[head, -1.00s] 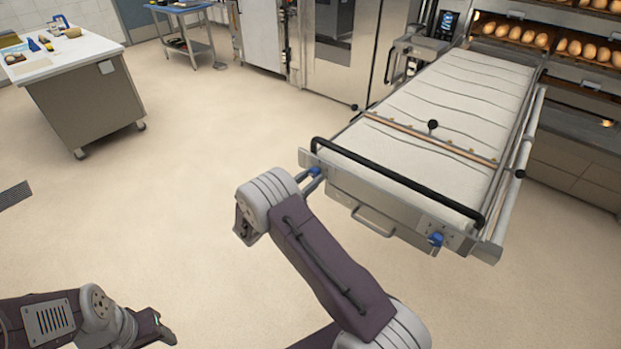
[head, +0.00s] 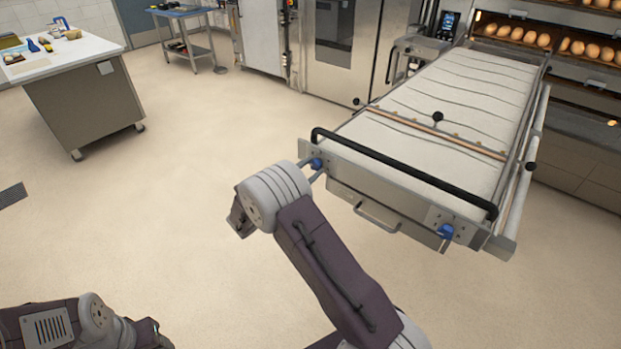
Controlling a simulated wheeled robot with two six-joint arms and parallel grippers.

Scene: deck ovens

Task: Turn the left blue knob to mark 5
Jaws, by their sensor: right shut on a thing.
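The left blue knob (head: 316,163) sits on the front panel of the long loader, at its left end. My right arm reaches up from the bottom, and its grey wrist hides part of the gripper. My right gripper (head: 311,171) is at this knob, its fingers shut on it. The marks around the knob are too small to read. A second blue knob (head: 445,231) is at the right end of the panel, with nothing touching it. My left gripper (head: 150,335) is low at the left, far from the loader; its jaws are not clear.
The loader (head: 400,180) has a black front bar (head: 400,172) above the knobs and a metal handle (head: 376,216) between them. Bread ovens (head: 560,70) stand at the back right. A worktable (head: 85,95) stands at the far left. The floor between is open.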

